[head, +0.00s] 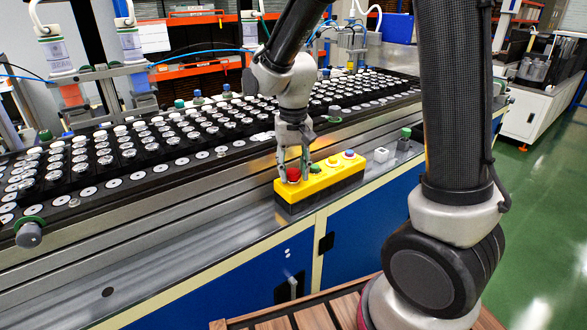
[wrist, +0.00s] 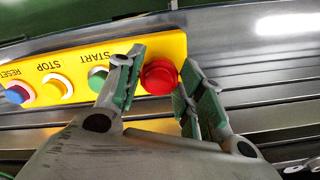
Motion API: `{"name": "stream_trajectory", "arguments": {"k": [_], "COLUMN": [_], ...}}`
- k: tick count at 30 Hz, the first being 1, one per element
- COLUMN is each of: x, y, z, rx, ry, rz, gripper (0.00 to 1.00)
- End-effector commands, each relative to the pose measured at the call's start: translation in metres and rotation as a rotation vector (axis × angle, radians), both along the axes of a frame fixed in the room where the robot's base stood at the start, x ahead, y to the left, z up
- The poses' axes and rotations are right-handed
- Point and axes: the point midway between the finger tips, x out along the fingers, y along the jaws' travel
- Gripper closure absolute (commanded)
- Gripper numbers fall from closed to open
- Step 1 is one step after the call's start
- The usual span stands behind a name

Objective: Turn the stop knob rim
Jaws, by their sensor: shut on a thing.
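The red knob (wrist: 158,77) sits on the right end of the yellow control box in the wrist view. It also shows in the head view (head: 293,174), on the box's near left end. My gripper (wrist: 162,60) points down at it, with one green-padded finger on each side of the knob. The fingers are shut on the red knob. The yellow box (head: 337,178) also carries a green button (wrist: 98,78) marked START, a yellow button (wrist: 58,88) marked STOP and a blue button (wrist: 18,94) marked RESET. No label shows by the red knob.
The box stands on a metal ledge (head: 240,235) in front of a conveyor with rows of speaker parts (head: 128,153). The ledge left of the box is clear.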

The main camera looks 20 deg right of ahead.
Motion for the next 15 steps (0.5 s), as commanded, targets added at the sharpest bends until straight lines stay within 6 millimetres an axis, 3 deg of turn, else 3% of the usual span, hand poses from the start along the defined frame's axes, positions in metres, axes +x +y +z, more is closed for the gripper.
{"name": "stream_trajectory", "arguments": {"k": [15], "x": [-0.0004], "y": [0.0], "z": [-0.0005], "rx": [0.0], "ry": [0.001], "rz": [-0.034], "gripper": [0.86]}}
